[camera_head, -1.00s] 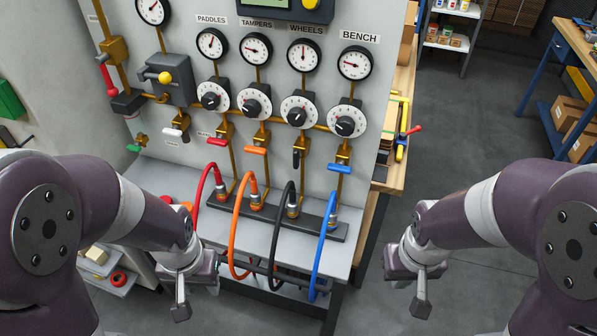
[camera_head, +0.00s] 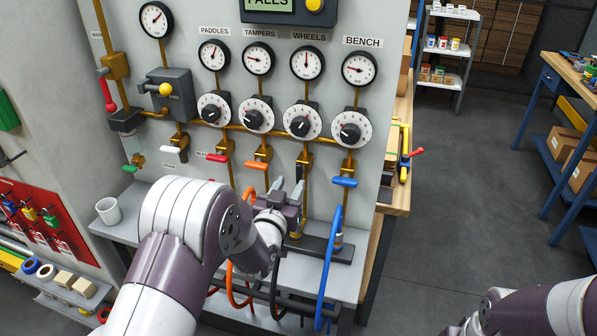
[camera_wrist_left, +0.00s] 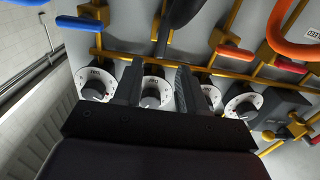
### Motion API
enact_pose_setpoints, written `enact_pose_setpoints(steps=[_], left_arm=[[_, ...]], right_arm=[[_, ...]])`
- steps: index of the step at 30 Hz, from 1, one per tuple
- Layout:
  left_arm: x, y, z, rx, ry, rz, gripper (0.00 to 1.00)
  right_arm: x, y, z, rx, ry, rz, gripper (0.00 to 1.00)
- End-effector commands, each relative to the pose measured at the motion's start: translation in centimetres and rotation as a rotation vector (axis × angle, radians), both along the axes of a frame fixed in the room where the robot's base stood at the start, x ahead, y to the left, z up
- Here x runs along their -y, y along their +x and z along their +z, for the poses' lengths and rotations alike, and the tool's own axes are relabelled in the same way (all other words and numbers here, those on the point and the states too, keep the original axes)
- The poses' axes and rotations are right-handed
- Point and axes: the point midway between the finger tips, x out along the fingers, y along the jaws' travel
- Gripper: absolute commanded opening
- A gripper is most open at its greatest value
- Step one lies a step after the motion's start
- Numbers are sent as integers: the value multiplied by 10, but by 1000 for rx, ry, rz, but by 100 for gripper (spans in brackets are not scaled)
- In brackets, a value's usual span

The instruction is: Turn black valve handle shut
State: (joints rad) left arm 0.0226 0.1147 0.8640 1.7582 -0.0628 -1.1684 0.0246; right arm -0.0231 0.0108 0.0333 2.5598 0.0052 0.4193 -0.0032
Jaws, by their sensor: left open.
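The black valve handle (camera_wrist_left: 163,40) shows in the left wrist view, in line with the gap between my left gripper's fingers. It is in line with its pipe, while the blue handle (camera_head: 345,182), orange handle (camera_head: 256,165) and red handle (camera_head: 217,158) lie crosswise. My left gripper (camera_head: 289,186) is open in front of the panel, just below the black handle's brass valve (camera_head: 304,158). It hides much of the handle in the head view. I cannot tell whether the fingers touch it. Only part of my right arm shows at the lower right; its gripper is out of frame.
Several hoses, including the blue hose (camera_head: 326,270) and orange hose (camera_head: 230,285), loop below the valves near my left gripper. Black-knobbed dials, such as the WHEELS dial (camera_head: 315,122), sit above. A workbench (camera_head: 401,185) stands right of the panel; open floor lies beyond.

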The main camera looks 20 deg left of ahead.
Motion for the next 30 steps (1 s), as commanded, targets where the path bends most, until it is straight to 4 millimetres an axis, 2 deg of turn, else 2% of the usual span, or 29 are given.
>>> enact_pose_setpoints(steps=[3,7,12,19,20,21,23,30], left_arm=[[1,28,2,0,0,0,41],[1,48,1,-1,0,1,41],[2,59,0,-1,-1,1,41],[2,59,0,-1,0,1,41],[2,59,0,-1,0,1,35],[2,59,0,-1,0,1,22],[2,59,0,-1,0,1,2],[2,59,-1,-1,4,1,0]], right_arm=[[0,0,7,0,0,0,0],[0,0,9,0,0,0,0],[0,0,10,0,0,0,0],[0,0,10,0,0,0,0],[0,0,10,0,0,0,0],[0,0,10,0,0,0,0],[0,0,10,0,0,0,0],[0,0,9,0,0,0,0]])
